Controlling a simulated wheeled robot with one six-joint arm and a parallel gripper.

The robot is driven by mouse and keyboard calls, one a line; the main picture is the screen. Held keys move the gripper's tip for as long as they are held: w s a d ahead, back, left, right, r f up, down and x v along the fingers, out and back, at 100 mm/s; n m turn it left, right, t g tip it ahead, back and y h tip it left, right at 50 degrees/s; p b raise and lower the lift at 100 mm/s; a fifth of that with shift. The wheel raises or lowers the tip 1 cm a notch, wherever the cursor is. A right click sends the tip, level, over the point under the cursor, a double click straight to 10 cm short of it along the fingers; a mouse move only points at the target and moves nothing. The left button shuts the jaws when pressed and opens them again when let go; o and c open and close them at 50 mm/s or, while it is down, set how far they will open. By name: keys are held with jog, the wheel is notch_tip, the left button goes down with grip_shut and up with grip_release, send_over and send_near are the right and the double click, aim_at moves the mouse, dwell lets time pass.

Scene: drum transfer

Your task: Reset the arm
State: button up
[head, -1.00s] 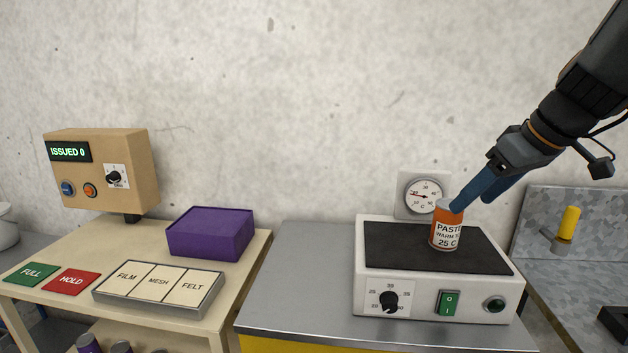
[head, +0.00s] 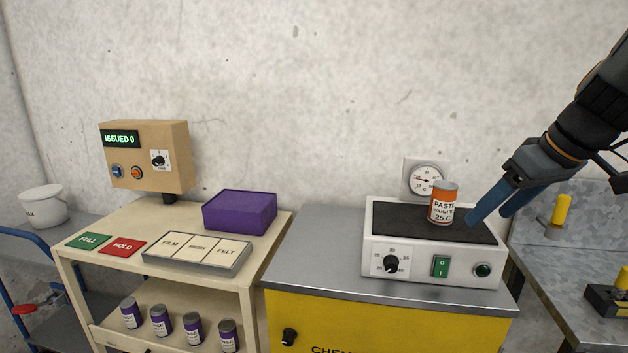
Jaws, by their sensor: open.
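My gripper (head: 490,216) is open and empty at the right, with its blue fingers pointing down and left. Its fingertips are over the right part of the hot plate's dark top, apart from the paste can. The paste can (head: 443,204), orange with a white label reading 25 C, stands upright on the hot plate (head: 410,268). The hot plate has a dial, a green switch and a dark green lamp on its front.
The hot plate stands on a yellow cabinet (head: 345,318). Left of it, a cream cart (head: 130,217) bears a purple box (head: 240,212), a labelled tray (head: 197,262) and a control box (head: 148,157). Several purple-labelled cans stand on its lower shelf. A steel bench (head: 568,270) is at right.

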jog(key=s+a+f+m+g, duration=0.1)
jog(key=s+a+f, duration=0.2)
jog(key=f, duration=0.4)
jog(key=s+a+f+m+g+h, duration=0.1)
jog(key=s+a+f+g, duration=0.1)
jog(key=a+f, duration=0.4)
jog(key=s+a+f+m+g+h, duration=0.1)
jog(key=s+a+f, duration=0.3)
jog(key=f, duration=0.4)
jog(key=shift+s+a+f+m+g, duration=0.15)
jog(key=shift+s+a+m+g, duration=0.15)
jog(key=shift+a+m, duration=0.2)
jog(key=shift+d, duration=0.1)
dwell(0.5)
